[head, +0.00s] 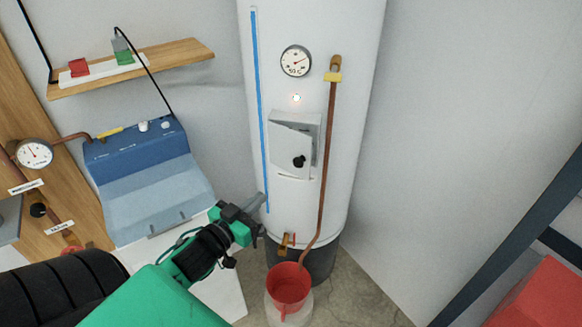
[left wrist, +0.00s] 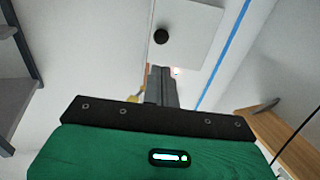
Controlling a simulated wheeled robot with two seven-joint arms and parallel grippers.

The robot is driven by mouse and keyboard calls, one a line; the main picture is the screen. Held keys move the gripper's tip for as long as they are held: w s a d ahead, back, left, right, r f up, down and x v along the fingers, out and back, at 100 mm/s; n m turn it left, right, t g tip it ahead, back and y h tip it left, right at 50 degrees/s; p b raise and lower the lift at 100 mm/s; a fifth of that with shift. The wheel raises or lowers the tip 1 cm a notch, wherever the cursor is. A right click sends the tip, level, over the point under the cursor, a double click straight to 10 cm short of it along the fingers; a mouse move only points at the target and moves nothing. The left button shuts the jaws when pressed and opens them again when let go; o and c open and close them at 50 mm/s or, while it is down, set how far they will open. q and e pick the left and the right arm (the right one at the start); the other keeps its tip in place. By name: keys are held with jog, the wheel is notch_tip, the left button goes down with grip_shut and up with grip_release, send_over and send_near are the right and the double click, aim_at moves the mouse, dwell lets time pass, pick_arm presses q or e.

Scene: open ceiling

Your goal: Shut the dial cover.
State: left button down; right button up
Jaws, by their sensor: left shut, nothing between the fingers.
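The dial cover (head: 288,145) is a pale flap with a black knob on the front of a small grey box (head: 308,121) on the white water tank. It looks partly open, its right edge standing off the box; what is inside is hidden. My left gripper (head: 258,201) is shut and empty, below and left of the cover, near the lower tank. In the left wrist view the shut fingers (left wrist: 161,84) point up toward the cover (left wrist: 190,32) and its black knob; I cannot see any contact. My right gripper is not in view.
A copper pipe (head: 327,150) runs down the tank right of the box to a red funnel (head: 288,286). A blue strip (head: 261,110) lies left. A blue unit (head: 145,165) and a wooden shelf (head: 180,54) stand farther left. The floor right of the tank looks clear.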

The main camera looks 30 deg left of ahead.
pick_arm(q)
jog(key=p, duration=0.4)
send_near(297, 165)
jog(key=w, duration=0.5)
jog(key=shift+w+r, duration=0.2)
jog(key=shift+w+f+p, duration=0.15)
jog(key=shift+w+p, duration=0.3)
jog(key=shift+w, duration=0.25)
jog(key=shift+w+d, duration=0.1)
jog(key=shift+w, duration=0.05)
